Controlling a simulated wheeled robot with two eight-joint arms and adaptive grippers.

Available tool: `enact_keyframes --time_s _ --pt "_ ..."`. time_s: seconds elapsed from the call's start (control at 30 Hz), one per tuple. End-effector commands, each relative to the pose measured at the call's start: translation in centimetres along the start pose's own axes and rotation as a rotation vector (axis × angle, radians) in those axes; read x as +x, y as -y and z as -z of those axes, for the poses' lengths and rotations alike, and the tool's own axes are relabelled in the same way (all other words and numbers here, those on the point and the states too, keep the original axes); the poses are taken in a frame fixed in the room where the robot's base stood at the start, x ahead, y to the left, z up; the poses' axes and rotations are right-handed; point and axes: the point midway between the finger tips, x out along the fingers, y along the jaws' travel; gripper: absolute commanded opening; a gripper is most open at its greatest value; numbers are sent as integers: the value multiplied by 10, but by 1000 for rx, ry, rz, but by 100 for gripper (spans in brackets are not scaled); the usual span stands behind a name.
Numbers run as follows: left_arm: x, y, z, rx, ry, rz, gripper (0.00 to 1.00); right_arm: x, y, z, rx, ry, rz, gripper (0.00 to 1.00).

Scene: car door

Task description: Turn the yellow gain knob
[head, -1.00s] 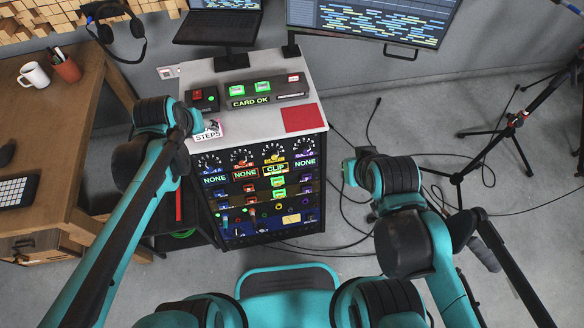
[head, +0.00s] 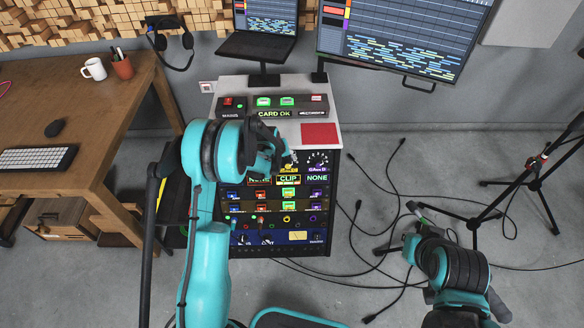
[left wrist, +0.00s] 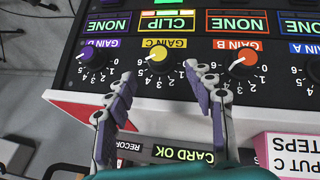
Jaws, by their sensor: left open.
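My left gripper (left wrist: 158,74) is open and empty. Its two fingers reach toward the panel, one on each side of the yellow knob's column, with the tips apart from the knob in the picture. It also shows in the head view (head: 279,150). My right arm is low on the right; its fingers are not clear.
An orange knob (left wrist: 244,60) and a purple knob (left wrist: 92,58) flank the yellow one. The rack top holds a "CARD OK" box (head: 273,113) and a red square (head: 319,133). A desk (head: 90,110) stands left. Cables and tripod legs (head: 475,220) lie right.

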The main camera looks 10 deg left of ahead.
Motion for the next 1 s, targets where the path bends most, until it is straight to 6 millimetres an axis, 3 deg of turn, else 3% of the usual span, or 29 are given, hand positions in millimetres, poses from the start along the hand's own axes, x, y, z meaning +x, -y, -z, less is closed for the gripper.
enact_keyframes --time_s 0.1,0.33,0.73,0.9,0.93,1.0 --pt "24 0 -1 1 0 0 54 10 0 -7 0 0 0 0" --pt "56 0 -1 2 0 0 54 20 0 -14 0 0 0 0" --pt "63 -1 0 2 0 0 54 21 0 -15 0 0 0 0" --pt "63 -1 0 2 0 0 9 21 0 -15 0 0 0 0" --pt "63 -1 0 2 0 0 4 21 0 -16 0 0 0 0" --pt "63 -1 0 2 0 0 4 21 0 -16 0 0 0 0"
